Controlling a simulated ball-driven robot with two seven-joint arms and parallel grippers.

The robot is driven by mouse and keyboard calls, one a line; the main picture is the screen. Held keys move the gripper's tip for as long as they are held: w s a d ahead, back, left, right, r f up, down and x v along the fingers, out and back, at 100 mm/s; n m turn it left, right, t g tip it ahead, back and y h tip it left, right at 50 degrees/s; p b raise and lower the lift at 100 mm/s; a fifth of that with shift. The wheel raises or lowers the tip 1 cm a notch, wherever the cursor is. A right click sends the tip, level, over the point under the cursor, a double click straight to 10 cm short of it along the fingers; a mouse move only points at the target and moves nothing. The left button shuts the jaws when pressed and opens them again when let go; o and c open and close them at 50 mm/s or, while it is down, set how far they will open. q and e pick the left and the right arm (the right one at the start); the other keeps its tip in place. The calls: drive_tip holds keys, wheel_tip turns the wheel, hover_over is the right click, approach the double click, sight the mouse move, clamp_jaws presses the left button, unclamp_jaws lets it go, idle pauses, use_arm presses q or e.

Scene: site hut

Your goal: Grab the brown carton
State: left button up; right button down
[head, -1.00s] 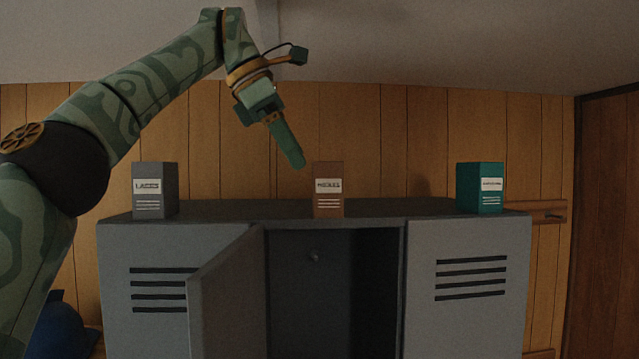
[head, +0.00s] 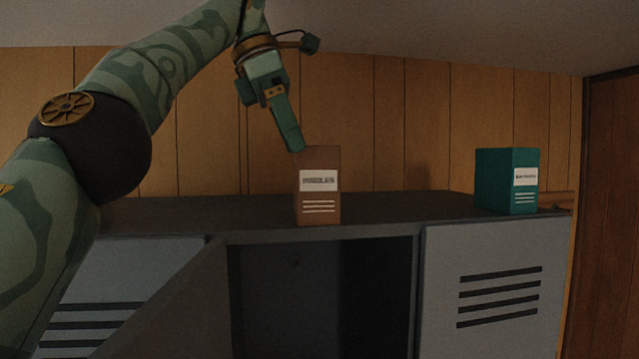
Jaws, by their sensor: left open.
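The brown carton (head: 319,200) stands upright on top of the grey locker (head: 400,207), near its front edge, with a white label facing me. My left gripper (head: 296,146) hangs above and just left of the carton's top, pointing down. Its finger tip overlaps the carton's top left corner in the picture; I cannot tell whether they touch. The gripper is open and holds nothing; one finger shows clearly and the other is hidden behind it. My right gripper is not in view.
A teal carton (head: 508,182) stands at the right end of the locker top. The left locker door (head: 175,305) stands open below, beside a dark empty compartment (head: 320,295). A wood-panelled wall (head: 440,120) is behind. The locker top between the cartons is clear.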

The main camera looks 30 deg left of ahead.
sight(315, 165)
use_arm(q)
drive_tip(key=shift+w+d, duration=0.35)
drive_tip(key=shift+w, duration=0.45)
drive_tip(key=shift+f, duration=0.3)
drive_tip(key=shift+d+f, duration=0.55)
drive_tip(key=shift+f, duration=0.15)
drive_tip(key=shift+w+d+f, duration=0.15)
drive_tip(key=shift+w+f, duration=0.05)
drive_tip(key=shift+x, duration=1.15)
drive_tip(key=shift+f, duration=0.1)
drive_tip(key=c, duration=1)
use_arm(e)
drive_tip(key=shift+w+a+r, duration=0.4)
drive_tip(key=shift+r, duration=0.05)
